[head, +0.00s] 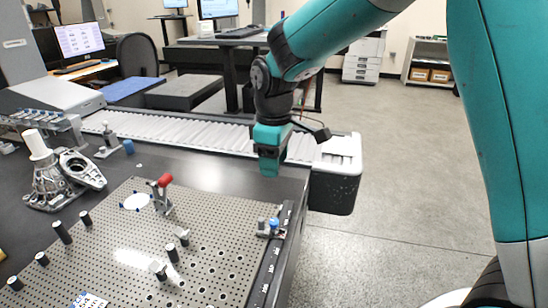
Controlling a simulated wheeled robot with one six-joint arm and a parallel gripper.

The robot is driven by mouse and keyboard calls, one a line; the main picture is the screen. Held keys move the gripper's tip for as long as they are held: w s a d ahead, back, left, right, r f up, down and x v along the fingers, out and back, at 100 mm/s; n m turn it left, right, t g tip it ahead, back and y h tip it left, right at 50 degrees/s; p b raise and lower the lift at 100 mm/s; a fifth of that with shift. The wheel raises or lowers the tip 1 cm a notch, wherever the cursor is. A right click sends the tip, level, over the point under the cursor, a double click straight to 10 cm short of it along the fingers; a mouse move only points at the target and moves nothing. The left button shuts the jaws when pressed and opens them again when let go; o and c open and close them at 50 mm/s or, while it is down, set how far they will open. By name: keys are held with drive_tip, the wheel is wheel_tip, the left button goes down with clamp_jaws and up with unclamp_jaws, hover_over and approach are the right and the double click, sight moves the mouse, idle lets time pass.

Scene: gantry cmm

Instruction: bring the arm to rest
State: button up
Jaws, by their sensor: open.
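My arm comes in from the right and arches over the right part of the view. My gripper (269,172) hangs pointing down above the back right part of the dark granite table (222,178). It stands in front of the ribbed white rail cover, apart from the fixture plate. I see nothing held in it. The fingertips are small here and the gap between them is hard to make out.
A perforated fixture plate (215,222) with several black posts and a red-handled clamp (164,180) covers the table's front. Metal castings (55,182) stand at the left. A white-and-black box (336,175) juts out at the table's right end. The floor to the right is clear.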

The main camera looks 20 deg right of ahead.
drive_tip(key=shift+r, duration=0.1)
idle(0.3)
drive_tip(key=s+a+r+m+y+p, duration=0.1)
drive_tip(key=s+r, duration=0.5)
drive_tip(key=s, duration=0.6)
drive_tip(key=s+a+r+m+y+p, duration=0.2)
drive_tip(key=s+r+p, duration=0.4)
drive_tip(key=s, duration=0.7)
drive_tip(key=shift+a+r+y, duration=0.5)
drive_tip(key=shift+y, duration=0.1)
